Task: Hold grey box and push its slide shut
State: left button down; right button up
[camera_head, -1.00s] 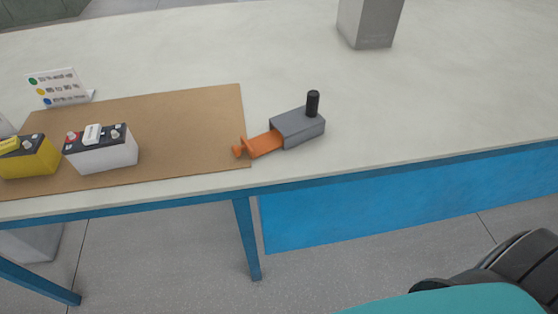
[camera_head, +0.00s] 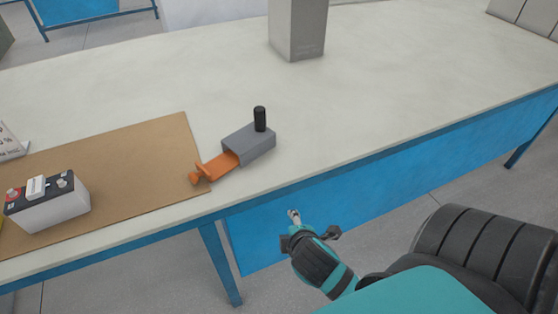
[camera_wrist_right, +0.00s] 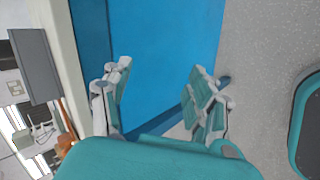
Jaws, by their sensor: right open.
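The grey box (camera_head: 250,146) sits on the table with a black upright handle (camera_head: 260,119) on top. Its orange slide (camera_head: 218,165) sticks out of the left end, and the slide's outer end reaches over the mat's right edge. My right gripper (camera_head: 294,216) is in front of the table, below its front edge, apart from the box. In the wrist view my right gripper (camera_wrist_right: 157,84) is open, with nothing between its fingers. The grey box (camera_wrist_right: 36,66) and part of the orange slide (camera_wrist_right: 68,119) show at that view's left. My left gripper is in neither view.
A white battery with a dark top (camera_head: 48,205) stands on the brown mat (camera_head: 140,160) at the left. A grey block (camera_head: 297,30) stands at the back. The table (camera_head: 390,95) is clear right of the box. Its blue front panel (camera_head: 400,170) lies behind my right gripper.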

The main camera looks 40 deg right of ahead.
aim_at(262, 123)
jog(key=w+d+r+n+t, duration=0.1)
jog(key=r+n, duration=0.1)
jog(key=n, duration=0.1)
jog(key=w+d+r+n+t+h, duration=0.1)
jog(key=w+r+n, duration=0.1)
jog(key=r+n, duration=0.1)
jog(key=w+d+r+n+t+h, duration=0.1)
jog(key=w+r+n+t, duration=0.1)
jog(key=shift+d+r+n, duration=0.2)
jog(key=shift+r+n, duration=0.2)
jog(key=w+r+n+t, duration=0.45)
jog(key=r+n, duration=0.25)
jog(key=n, duration=0.5)
jog(key=x, duration=1.1)
jog(key=p+x, duration=0.1)
jog(key=x, duration=0.4)
jog(key=shift+w+a+r, duration=0.15)
jog(key=shift+w, duration=0.25)
jog(key=shift+c, duration=0.2)
grip_shut()
